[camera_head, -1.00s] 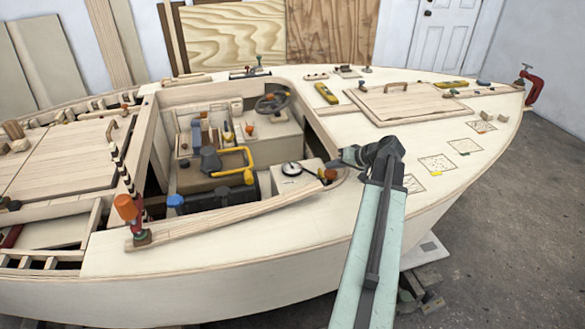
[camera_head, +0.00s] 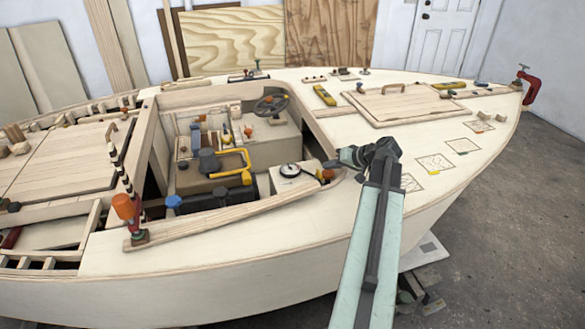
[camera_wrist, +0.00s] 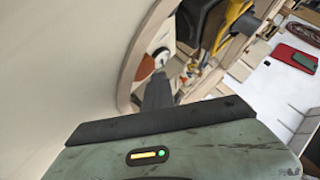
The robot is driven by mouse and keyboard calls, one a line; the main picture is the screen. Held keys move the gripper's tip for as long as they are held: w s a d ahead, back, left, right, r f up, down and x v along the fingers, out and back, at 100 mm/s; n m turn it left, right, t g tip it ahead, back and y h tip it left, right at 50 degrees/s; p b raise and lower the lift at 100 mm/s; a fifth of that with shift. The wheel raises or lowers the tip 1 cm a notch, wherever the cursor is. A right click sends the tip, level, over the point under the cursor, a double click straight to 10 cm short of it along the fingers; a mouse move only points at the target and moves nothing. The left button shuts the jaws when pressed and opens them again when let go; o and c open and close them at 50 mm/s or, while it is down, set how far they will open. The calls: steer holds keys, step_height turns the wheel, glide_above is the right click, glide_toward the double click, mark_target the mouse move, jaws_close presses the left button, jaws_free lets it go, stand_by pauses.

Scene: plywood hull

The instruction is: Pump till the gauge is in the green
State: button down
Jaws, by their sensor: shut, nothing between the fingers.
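The gauge (camera_head: 291,170) is a small white round dial on a pale box in the cockpit, near its right front corner. It also shows in the wrist view (camera_wrist: 161,58); its needle and coloured zones are too small to read. An orange knob (camera_head: 327,174) sits just right of the gauge, and an orange round part (camera_wrist: 142,69) shows beside the dial in the wrist view. My gripper (camera_head: 328,163) is shut and empty at the cockpit's right edge, close above the orange knob. I cannot tell whether it touches it. No pump handle can be made out for certain.
A yellow looped handle (camera_head: 234,163) and a black cylinder with a blue knob (camera_head: 174,202) stand left of the gauge. A wooden coaming (camera_head: 230,212) edges the cockpit's near side. An orange-topped post (camera_head: 123,207) stands at the near left. The near deck is clear.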

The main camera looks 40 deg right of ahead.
mark_target(336, 172)
steer(key=shift+s+a+f+g+b, duration=0.15)
steer(key=shift+s+f+g+b, duration=0.15)
steer(key=shift+f, duration=0.4)
steer(key=shift+s+a+f+g+b, duration=0.1)
steer(key=shift+s+f+g+b, duration=0.2)
steer(key=shift+f, duration=0.4)
steer(key=shift+r, duration=0.25)
steer(key=shift+r+p, duration=0.1)
steer(key=shift+p, duration=0.25)
steer(key=shift+d, duration=0.3)
steer(key=p, duration=0.1)
steer(key=r+p, duration=0.1)
steer(key=p, duration=0.1)
steer(key=shift+w+r+n, duration=0.25)
steer(key=shift+w+n, duration=0.05)
steer(key=shift+w+r+p, duration=0.1)
steer(key=shift+r+p, duration=0.15)
steer(key=shift+p, duration=0.35)
steer(key=shift+d+r+p, duration=0.3)
steer(key=shift+d+p, duration=0.05)
steer(key=shift+p, duration=0.15)
steer(key=shift+s+d+r+p, duration=0.1)
steer(key=shift+s+r+p, duration=0.1)
steer(key=shift+r+p, duration=0.55)
